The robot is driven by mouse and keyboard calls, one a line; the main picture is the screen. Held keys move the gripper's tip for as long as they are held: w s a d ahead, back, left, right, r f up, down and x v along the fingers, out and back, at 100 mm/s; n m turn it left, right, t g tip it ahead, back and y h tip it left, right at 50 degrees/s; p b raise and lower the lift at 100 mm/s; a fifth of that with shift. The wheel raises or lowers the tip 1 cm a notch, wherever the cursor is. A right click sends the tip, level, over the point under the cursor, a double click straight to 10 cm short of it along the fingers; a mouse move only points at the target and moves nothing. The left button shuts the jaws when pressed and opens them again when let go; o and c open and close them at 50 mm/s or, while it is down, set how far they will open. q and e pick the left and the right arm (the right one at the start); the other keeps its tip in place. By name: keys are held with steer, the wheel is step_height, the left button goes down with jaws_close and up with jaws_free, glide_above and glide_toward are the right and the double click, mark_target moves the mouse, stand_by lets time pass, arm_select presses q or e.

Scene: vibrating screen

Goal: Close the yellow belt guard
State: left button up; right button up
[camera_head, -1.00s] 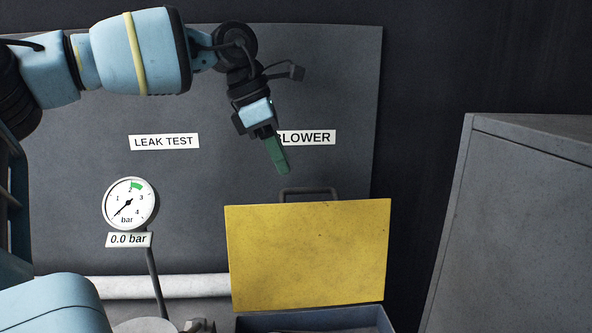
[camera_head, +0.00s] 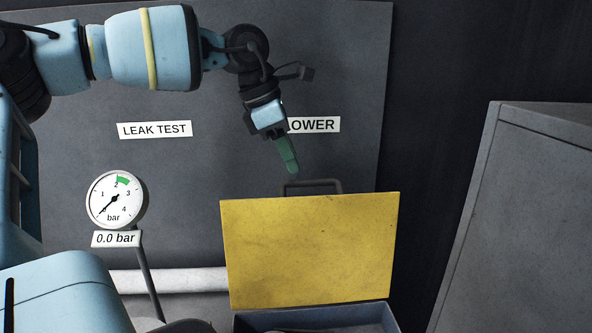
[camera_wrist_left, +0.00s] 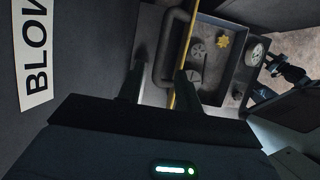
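The yellow belt guard (camera_head: 310,248) stands raised and open, its broad face toward the head camera, above a blue-grey box (camera_head: 315,318). A dark bar handle (camera_head: 313,184) sticks up behind its top edge. My left gripper (camera_head: 291,168) points down just above the handle. In the left wrist view, its two dark fingers (camera_wrist_left: 158,88) are apart, with the handle (camera_wrist_left: 172,45) and the guard's thin yellow edge (camera_wrist_left: 186,45) just beyond them. I see no grip on the handle. My right gripper cannot be made out.
A grey panel (camera_head: 190,60) with LEAK TEST and BLOWER labels stands behind. A pressure gauge (camera_head: 116,200) reading 0.0 bar is at left. A grey cabinet (camera_head: 530,220) stands at right. Pulleys (camera_wrist_left: 197,50) show inside the box in the left wrist view.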

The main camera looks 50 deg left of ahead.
arm_select(q)
steer(key=shift+x, duration=2.05)
jaws_close()
